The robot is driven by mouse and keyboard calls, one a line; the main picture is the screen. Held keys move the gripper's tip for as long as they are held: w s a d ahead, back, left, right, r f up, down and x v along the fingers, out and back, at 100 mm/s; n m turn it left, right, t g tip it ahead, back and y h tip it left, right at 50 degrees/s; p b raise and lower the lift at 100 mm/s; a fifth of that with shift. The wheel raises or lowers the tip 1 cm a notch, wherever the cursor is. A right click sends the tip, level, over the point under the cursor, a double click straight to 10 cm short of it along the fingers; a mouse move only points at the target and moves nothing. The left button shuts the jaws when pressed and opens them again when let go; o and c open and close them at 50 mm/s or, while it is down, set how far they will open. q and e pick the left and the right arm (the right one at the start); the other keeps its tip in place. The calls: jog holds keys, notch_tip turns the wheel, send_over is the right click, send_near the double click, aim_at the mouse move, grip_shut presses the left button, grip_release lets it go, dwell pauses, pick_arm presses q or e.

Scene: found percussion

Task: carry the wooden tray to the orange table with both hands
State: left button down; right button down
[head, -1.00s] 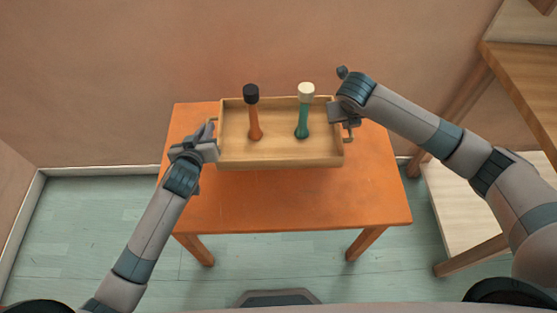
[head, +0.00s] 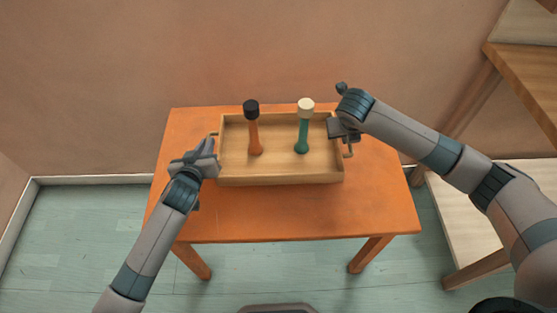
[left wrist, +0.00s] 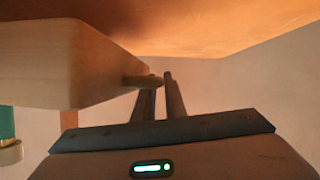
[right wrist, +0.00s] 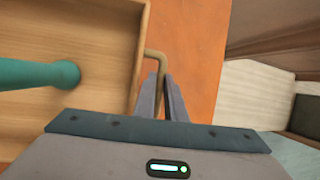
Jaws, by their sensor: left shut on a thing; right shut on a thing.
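The wooden tray (head: 275,180) appears over the middle of the orange table (head: 290,220) in the head view; I cannot tell whether it touches the tabletop. An orange mallet with a black head (head: 255,135) and a green mallet with a cream head (head: 303,130) stand upright in it. My left gripper (head: 212,150) is shut on the tray's left handle; in the left wrist view the fingers (left wrist: 160,90) close at the handle. My right gripper (head: 347,140) is shut on the right handle, and the bent handle (right wrist: 156,58) shows between the fingers in the right wrist view.
A wooden shelf unit (head: 525,80) stands to the right, with a pale lower board (head: 460,225) near the orange table's right side. A wall rises behind the table. The tabletop in front of the tray is clear.

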pick_arm(q)
jog(key=shift+f, duration=0.15)
pick_arm(e)
jog(key=shift+f, duration=0.2)
